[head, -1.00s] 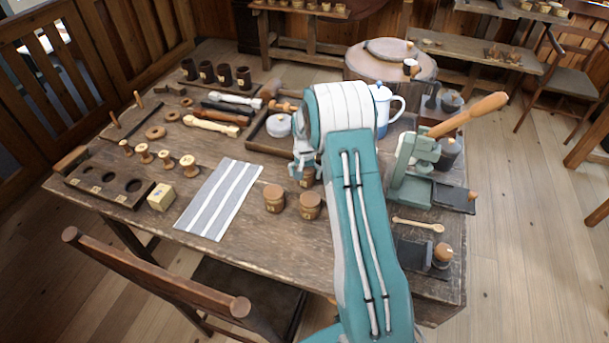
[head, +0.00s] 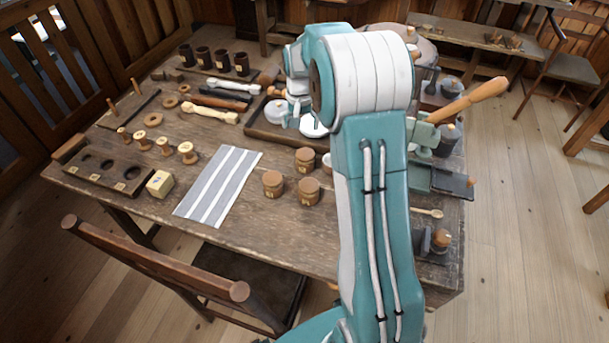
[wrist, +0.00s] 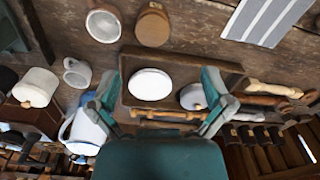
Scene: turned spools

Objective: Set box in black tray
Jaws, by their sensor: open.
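A dark, low-walled tray (head: 262,136) lies on the workbench, left of my arm. Two round white-topped boxes stand in it: one (head: 275,112) at the left, one (head: 313,126) nearer my arm. The wrist view shows the tray (wrist: 190,59) with one white box (wrist: 150,84) between my fingers and the other (wrist: 193,97) beside my right finger. My gripper (wrist: 160,77) is open above the tray, fingers apart on either side of the first box with nothing visibly gripped. In the head view my gripper (head: 290,115) is partly hidden by my arm.
Several round wooden boxes (head: 273,183) stand in front of the tray. A cream block (head: 160,183) and striped cloth (head: 218,185) lie left. A white-blue jug (wrist: 88,130) stands close by my gripper. A lever press (head: 425,135) is right of my arm.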

